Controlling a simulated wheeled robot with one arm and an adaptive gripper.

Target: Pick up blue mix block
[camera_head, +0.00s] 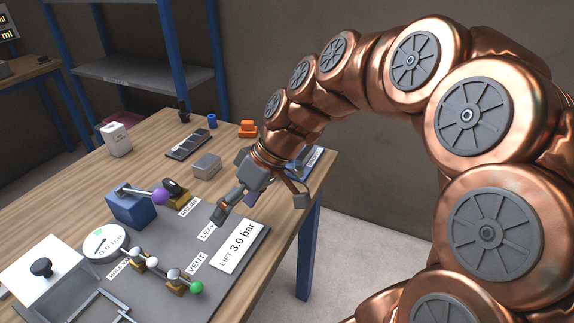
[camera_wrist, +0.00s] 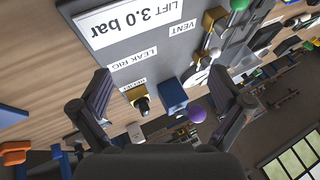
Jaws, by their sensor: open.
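My gripper (camera_head: 260,208) is open and empty above the right part of the bench, its fingers spread. Its two fingers also frame the wrist view (camera_wrist: 160,78), with no object gripped between them. No block is clearly labelled as the blue mix block. A small upright blue piece (camera_head: 212,121) stands at the back of the table. A flat blue item (camera_head: 312,157) lies behind my gripper near the right edge, partly hidden. A blue shape also shows at the left of the wrist view (camera_wrist: 12,116). A larger blue block (camera_head: 131,210) with a purple-knobbed lever sits on the grey rig.
The grey rig board (camera_head: 213,282) carries a gauge (camera_head: 103,242), valves and labels. A grey box (camera_head: 206,166), dark tray (camera_head: 190,144), white container (camera_head: 116,139) and orange pieces (camera_head: 248,129) stand on the wooden table (camera_head: 72,190). A blue-framed shelf (camera_head: 143,75) stands behind.

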